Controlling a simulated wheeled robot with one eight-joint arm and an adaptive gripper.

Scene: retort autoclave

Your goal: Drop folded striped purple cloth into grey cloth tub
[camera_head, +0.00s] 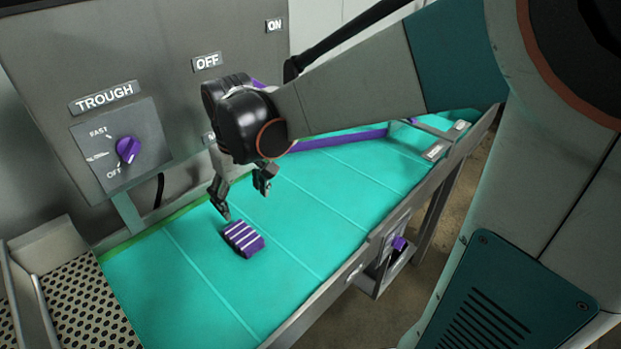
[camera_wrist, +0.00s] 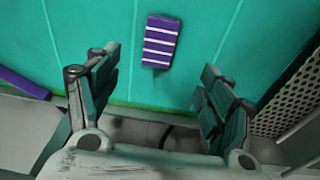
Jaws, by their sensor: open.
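The folded purple cloth with white stripes (camera_head: 243,239) lies on the teal surface, toward its left end in the head view. It also shows in the wrist view (camera_wrist: 161,41), ahead of my fingers and in line with the gap between them. My gripper (camera_head: 243,199) is open and empty above the teal surface, just behind and above the cloth in the head view. In the wrist view its two fingers (camera_wrist: 157,100) are wide apart, and neither appears to touch the cloth. I see no grey cloth tub in either view.
A grey panel has a purple TROUGH knob (camera_head: 128,150) and an OFF label. A perforated metal tray (camera_head: 88,305) adjoins the teal surface (camera_head: 330,205) at the left. A metal rail (camera_head: 340,283) runs along its front edge. The surface right of the cloth is mostly clear.

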